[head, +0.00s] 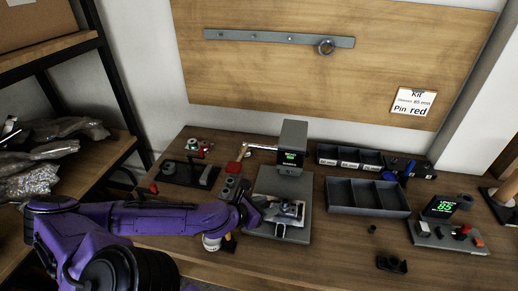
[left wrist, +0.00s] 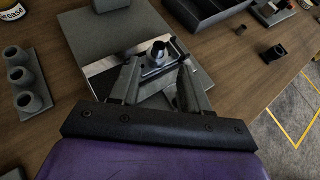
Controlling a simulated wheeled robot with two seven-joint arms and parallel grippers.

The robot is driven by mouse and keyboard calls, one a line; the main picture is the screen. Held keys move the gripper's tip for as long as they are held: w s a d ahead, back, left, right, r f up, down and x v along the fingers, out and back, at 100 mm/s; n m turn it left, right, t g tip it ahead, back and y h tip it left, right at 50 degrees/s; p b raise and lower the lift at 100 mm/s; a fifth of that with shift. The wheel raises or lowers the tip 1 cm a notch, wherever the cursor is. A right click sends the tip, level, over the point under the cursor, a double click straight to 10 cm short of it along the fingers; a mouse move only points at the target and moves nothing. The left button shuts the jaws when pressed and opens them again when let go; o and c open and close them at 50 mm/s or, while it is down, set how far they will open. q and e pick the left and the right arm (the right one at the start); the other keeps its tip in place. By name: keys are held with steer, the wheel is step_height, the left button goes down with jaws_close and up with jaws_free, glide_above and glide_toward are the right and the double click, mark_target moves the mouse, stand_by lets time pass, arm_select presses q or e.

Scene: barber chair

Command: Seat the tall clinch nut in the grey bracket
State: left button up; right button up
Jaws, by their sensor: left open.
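The grey bracket (head: 288,212) lies on the flat plate of the press in the middle of the bench. In the left wrist view the bracket (left wrist: 148,68) lies just beyond and between my fingertips. A dark round hollow nut (left wrist: 160,50), apparently the tall clinch nut, stands upright at the bracket; I cannot tell how deep it sits. My left gripper (head: 268,206) reaches over the plate from the left. In the left wrist view its fingers (left wrist: 158,70) are apart, one on each side of the bracket's near part. Contact is unclear. My right gripper is out of view.
The press head (head: 291,147) rises behind the plate (head: 266,182). A holder with round pieces (left wrist: 28,88) stands left of it. An empty dark tray (head: 367,197), a small dark ring (head: 371,230), a black part (head: 391,264) and a control box (head: 448,238) are to the right.

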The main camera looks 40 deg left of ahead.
arm_select(q)
steer(key=v, duration=0.3)
steer(key=shift+s, duration=0.15)
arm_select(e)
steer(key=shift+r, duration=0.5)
